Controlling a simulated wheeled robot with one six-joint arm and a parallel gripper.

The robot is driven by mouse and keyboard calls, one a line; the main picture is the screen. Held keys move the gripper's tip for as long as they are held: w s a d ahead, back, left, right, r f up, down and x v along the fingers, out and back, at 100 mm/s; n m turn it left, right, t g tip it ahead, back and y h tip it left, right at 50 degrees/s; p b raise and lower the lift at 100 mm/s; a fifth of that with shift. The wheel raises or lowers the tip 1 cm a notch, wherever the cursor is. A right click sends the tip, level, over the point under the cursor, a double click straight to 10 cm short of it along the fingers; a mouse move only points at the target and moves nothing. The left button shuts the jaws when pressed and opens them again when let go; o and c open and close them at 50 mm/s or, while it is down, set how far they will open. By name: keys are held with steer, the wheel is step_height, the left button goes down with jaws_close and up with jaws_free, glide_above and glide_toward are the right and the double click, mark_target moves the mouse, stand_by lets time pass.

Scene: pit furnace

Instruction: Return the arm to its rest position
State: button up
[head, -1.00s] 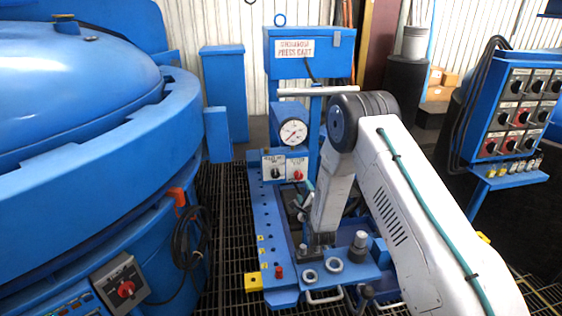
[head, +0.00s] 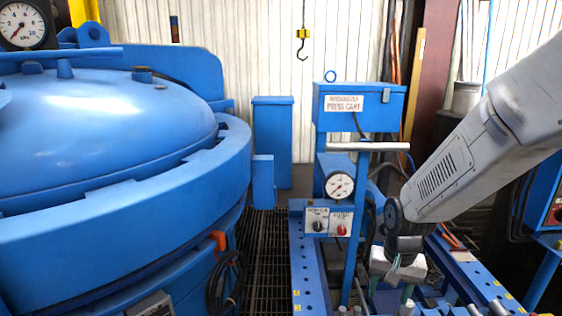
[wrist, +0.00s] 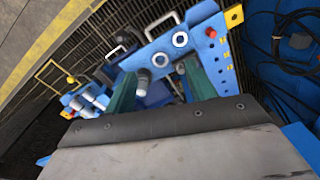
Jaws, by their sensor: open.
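My arm (head: 470,150) reaches in from the right in the head view and bends down over the blue press cart (head: 362,107). My gripper (head: 390,293) is at the bottom of that view, partly cut off by the frame edge. In the wrist view my gripper (wrist: 158,76) shows two green fingers spread apart, with nothing clamped between them. Below them is the cart's blue deck (wrist: 208,45), with two pale rings (wrist: 171,46), a grey peg (wrist: 143,79) and a red knob (wrist: 211,33).
The blue furnace (head: 120,160) fills the left. A dial gauge (head: 340,185) and switch panel (head: 328,221) stand on the cart. A yellow hook (head: 303,42) hangs at the back. Floor grating (head: 262,255) runs between furnace and cart. A control panel (head: 550,185) is at the right edge.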

steer(key=s+d+r+n, duration=0.1)
steer(key=s+r, duration=0.8)
steer(key=s, duration=0.2)
steer(key=s+r+n+t, duration=0.1)
steer(key=s+r+n, duration=0.1)
steer(key=s+r, duration=0.7)
steer(key=s, duration=0.2)
steer(key=shift+s+d+r+n, duration=0.25)
steer(key=shift+s+d+n, duration=0.05)
steer(key=shift+s+d, duration=0.1)
